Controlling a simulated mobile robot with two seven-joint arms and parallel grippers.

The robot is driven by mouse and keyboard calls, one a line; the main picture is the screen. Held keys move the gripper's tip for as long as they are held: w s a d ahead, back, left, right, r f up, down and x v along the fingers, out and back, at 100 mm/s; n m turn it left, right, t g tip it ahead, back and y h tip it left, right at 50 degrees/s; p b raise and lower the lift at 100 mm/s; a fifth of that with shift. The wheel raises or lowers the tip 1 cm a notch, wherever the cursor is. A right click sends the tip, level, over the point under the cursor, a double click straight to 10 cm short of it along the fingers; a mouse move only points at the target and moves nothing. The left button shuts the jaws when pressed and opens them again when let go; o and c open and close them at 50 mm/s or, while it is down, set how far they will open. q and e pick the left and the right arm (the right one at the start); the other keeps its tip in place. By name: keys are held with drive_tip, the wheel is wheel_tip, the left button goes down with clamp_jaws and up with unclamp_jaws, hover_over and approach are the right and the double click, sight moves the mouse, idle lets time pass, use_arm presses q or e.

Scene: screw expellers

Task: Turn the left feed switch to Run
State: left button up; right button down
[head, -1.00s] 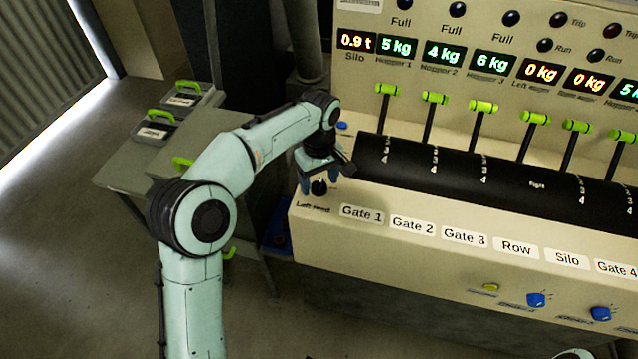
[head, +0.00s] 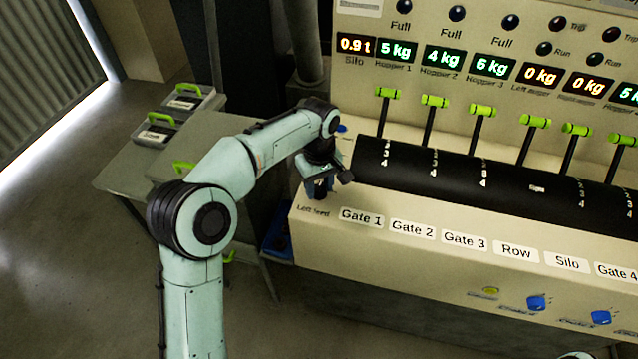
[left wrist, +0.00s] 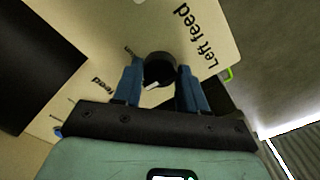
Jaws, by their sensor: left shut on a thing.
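The left feed switch is a round black knob (left wrist: 160,67) with a white pointer mark, beside the printed words "Left feed" in the left wrist view. My left gripper (left wrist: 158,80) has its two blue fingers on either side of this knob and is shut on it. In the head view my left gripper (head: 319,187) is at the left end of the cream console, above the "Left feed" label (head: 313,210), and its fingers mostly hide the knob. Which position the pointer marks cannot be read. My right gripper is not in view.
The cream console (head: 420,262) has a row of green-tipped gate levers (head: 435,101) right of my gripper, with lit displays (head: 445,55) above. Blue knobs (head: 536,302) sit on its lower front. A grey table (head: 120,180) with green-handled cases stands to the left.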

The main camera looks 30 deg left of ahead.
use_arm(q)
drive_tip(key=m+p, duration=0.1)
drive_tip(key=m, duration=0.2)
drive_tip(key=shift+r+p, duration=0.15)
drive_tip(key=shift+p, duration=0.25)
drive_tip(key=m+p, duration=0.1)
drive_tip(key=m, duration=0.1)
drive_tip(key=shift+m, duration=0.3)
drive_tip(key=m+p, duration=0.1)
drive_tip(key=m, duration=0.2)
drive_tip(key=shift+p, duration=0.4)
drive_tip(key=shift+m+p, duration=0.4)
drive_tip(key=shift+m, duration=1)
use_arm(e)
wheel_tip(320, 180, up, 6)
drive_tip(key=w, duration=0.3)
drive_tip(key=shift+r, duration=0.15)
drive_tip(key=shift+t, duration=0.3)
use_arm(q)
drive_tip(key=o, duration=1.1)
drive_tip(key=shift+c, duration=0.2)
